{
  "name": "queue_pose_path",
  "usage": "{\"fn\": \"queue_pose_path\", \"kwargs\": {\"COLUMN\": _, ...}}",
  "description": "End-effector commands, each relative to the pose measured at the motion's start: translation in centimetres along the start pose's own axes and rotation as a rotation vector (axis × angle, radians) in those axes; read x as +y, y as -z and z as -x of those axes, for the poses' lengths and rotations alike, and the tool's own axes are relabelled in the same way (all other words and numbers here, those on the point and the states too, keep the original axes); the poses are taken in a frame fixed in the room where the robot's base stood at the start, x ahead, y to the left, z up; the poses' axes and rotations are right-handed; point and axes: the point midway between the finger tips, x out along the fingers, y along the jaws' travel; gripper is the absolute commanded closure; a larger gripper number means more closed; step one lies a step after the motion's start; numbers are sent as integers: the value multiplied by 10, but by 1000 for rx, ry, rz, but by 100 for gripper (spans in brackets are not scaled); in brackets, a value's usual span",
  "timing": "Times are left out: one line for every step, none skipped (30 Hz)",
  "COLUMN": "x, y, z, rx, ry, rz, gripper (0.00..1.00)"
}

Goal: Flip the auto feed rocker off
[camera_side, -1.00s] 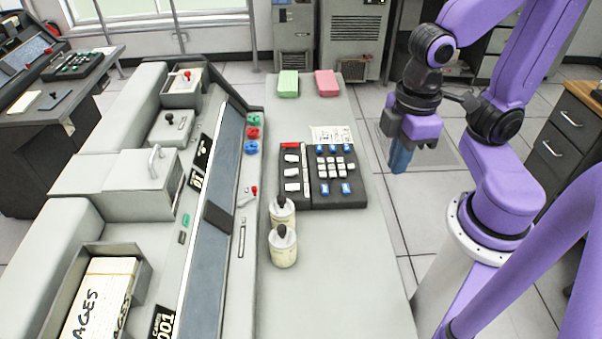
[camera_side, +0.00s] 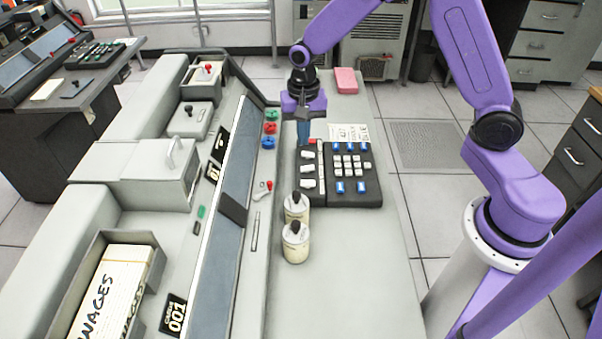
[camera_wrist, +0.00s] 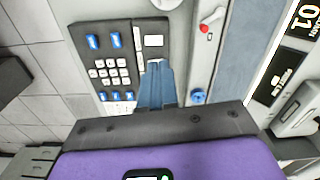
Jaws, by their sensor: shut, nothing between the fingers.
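The dark control panel (camera_side: 352,196) lies on the light bench, with a column of three white rockers (camera_side: 308,168) along its left side. No label is readable, so I cannot tell which one is the auto feed rocker. My gripper (camera_side: 304,142) points down with its blue fingers shut and empty, at the far end of the rocker column. In the wrist view, the fingertips (camera_wrist: 158,66) overlap the rocker column and partly cover one rocker; another rocker (camera_wrist: 154,40) is clear of them. I cannot tell whether the fingers touch anything. The far left panel corner is hidden.
White and blue keys (camera_side: 348,164) fill the panel's right side. Two cream jars with dark knobs (camera_side: 295,243) stand just in front. Green, red and blue knobs (camera_side: 269,128) and a red-tipped lever (camera_side: 266,188) are to the left. The bench is clear at front right.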

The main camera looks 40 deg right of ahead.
Motion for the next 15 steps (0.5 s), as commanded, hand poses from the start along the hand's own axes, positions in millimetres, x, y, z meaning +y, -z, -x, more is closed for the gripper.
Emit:
{"fn": "queue_pose_path", "kwargs": {"x": -1, "y": 9, "z": -6, "rx": -1, "ry": -2, "rz": -46, "gripper": 100}}
{"fn": "queue_pose_path", "kwargs": {"x": -1, "y": 13, "z": -9, "rx": -1, "ry": -3, "rz": -70, "gripper": 100}}
{"fn": "queue_pose_path", "kwargs": {"x": -1, "y": 17, "z": -12, "rx": -2, "ry": -3, "rz": -96, "gripper": 100}}
{"fn": "queue_pose_path", "kwargs": {"x": -1, "y": 20, "z": -13, "rx": -1, "ry": -2, "rz": -112, "gripper": 100}}
{"fn": "queue_pose_path", "kwargs": {"x": -1, "y": 22, "z": -14, "rx": -1, "ry": -2, "rz": -123, "gripper": 100}}
{"fn": "queue_pose_path", "kwargs": {"x": -1, "y": 24, "z": -16, "rx": -1, "ry": -3, "rz": -136, "gripper": 100}}
{"fn": "queue_pose_path", "kwargs": {"x": -1, "y": 25, "z": -17, "rx": -1, "ry": -3, "rz": -143, "gripper": 100}}
{"fn": "queue_pose_path", "kwargs": {"x": -1, "y": 26, "z": -17, "rx": -1, "ry": -3, "rz": -147, "gripper": 100}}
{"fn": "queue_pose_path", "kwargs": {"x": -1, "y": 26, "z": -17, "rx": -1, "ry": -3, "rz": -150, "gripper": 100}}
{"fn": "queue_pose_path", "kwargs": {"x": -1, "y": 26, "z": -17, "rx": -1, "ry": -2, "rz": -151, "gripper": 100}}
{"fn": "queue_pose_path", "kwargs": {"x": -1, "y": 26, "z": -17, "rx": -1, "ry": -2, "rz": -151, "gripper": 100}}
{"fn": "queue_pose_path", "kwargs": {"x": -1, "y": 26, "z": -17, "rx": -1, "ry": -2, "rz": -151, "gripper": 100}}
{"fn": "queue_pose_path", "kwargs": {"x": -1, "y": 26, "z": -17, "rx": -1, "ry": -2, "rz": -150, "gripper": 100}}
{"fn": "queue_pose_path", "kwargs": {"x": -1, "y": 26, "z": -17, "rx": -1, "ry": -2, "rz": -150, "gripper": 100}}
{"fn": "queue_pose_path", "kwargs": {"x": -1, "y": 26, "z": -17, "rx": -1, "ry": -2, "rz": -149, "gripper": 100}}
